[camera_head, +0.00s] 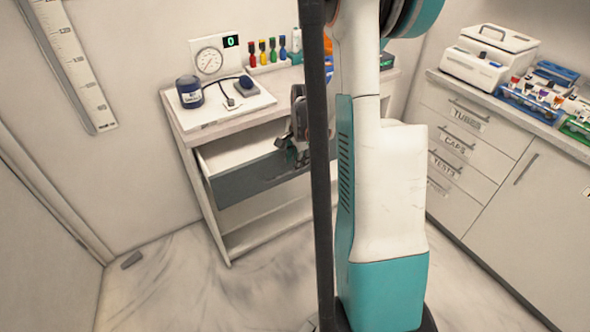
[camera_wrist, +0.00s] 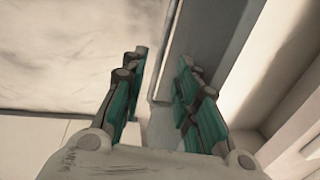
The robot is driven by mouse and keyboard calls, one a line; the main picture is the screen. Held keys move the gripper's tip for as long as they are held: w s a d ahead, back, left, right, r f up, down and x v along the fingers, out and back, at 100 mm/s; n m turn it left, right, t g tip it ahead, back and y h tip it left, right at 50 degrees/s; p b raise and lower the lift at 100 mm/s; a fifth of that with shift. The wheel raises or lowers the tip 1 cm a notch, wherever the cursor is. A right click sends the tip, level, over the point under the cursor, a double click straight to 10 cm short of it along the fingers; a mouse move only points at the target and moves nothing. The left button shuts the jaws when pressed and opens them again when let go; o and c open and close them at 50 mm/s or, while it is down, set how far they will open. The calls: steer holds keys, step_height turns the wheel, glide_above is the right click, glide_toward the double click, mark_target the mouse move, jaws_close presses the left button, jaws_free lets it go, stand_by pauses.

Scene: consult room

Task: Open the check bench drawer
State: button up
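The check bench (camera_head: 185,128) stands left of centre in the head view. Its drawer, with a dark grey front (camera_head: 245,180), is pulled out, and its pale, empty-looking inside shows. My gripper (camera_head: 299,150) is at the right part of the drawer front, partly hidden by my dark column. In the wrist view, the gripper (camera_wrist: 162,65) has its two teal-padded fingers apart. A thin grey bar, seemingly the drawer handle (camera_wrist: 165,62), runs between them, with visible gaps on both sides. The grey drawer front (camera_wrist: 210,40) lies behind the right finger.
On the bench top are a dark blue jar (camera_head: 189,92), a round gauge (camera_head: 209,61) and several coloured bottles (camera_head: 262,50). Labelled drawers (camera_head: 458,145) stand on the right under a counter with tube racks. The floor (camera_head: 180,285) in front of the bench is clear.

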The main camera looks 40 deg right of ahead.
steer(key=shift+w+d+f+b, duration=0.1)
steer(key=shift+w+f+b, duration=0.1)
steer(key=shift+f, duration=0.55)
steer(key=shift+w+f+b, duration=0.1)
steer(key=shift+f+b, duration=0.1)
steer(key=shift+f, duration=0.5)
jaws_close()
steer(key=s, duration=0.2)
steer(key=s+a, duration=0.1)
steer(key=s, duration=0.2)
steer(key=shift+s+a, duration=0.2)
steer(key=shift+s, duration=0.1)
jaws_free()
steer(key=shift+w, duration=0.1)
steer(key=shift+r, duration=0.1)
